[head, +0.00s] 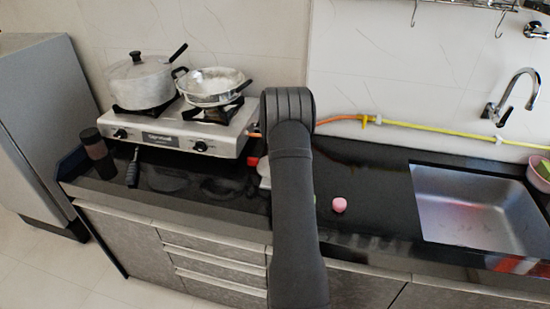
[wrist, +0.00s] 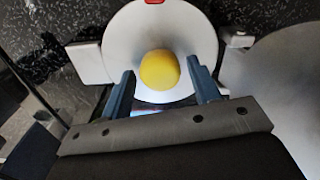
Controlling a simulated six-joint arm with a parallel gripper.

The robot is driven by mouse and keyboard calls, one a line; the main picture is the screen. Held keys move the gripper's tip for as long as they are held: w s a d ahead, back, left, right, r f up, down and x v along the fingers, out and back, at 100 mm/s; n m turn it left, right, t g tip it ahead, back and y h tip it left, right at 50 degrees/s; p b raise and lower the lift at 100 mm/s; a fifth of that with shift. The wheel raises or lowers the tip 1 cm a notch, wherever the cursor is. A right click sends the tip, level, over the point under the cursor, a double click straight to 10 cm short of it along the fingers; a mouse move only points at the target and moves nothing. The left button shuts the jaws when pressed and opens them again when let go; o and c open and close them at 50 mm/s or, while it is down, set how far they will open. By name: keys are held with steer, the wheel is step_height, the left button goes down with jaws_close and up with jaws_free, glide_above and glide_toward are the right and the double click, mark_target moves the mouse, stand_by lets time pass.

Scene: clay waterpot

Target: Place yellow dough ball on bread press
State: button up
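The yellow dough ball (wrist: 159,70) sits over the round white plate of the bread press (wrist: 122,35) in the wrist view and appears to rest on it. My gripper (wrist: 160,66) is open, with one finger on each side of the ball and a visible gap on both sides. In the head view my arm hides the gripper, the ball and most of the bread press. Only a pale edge of the press (head: 263,172) shows left of my arm.
A large grey disc (wrist: 280,85) lies right of the plate, perhaps the press's other half. A stove (head: 180,130) with a pot (head: 140,82) and a pan (head: 212,92) stands left. A small pink object (head: 339,205) and the sink (head: 475,205) are right.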

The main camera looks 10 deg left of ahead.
steer(key=shift+o, duration=0.2)
steer(key=shift+r, duration=0.1)
step_height(320, 180, up, 12)
stand_by(0.5)
steer(key=shift+f, duration=4.25)
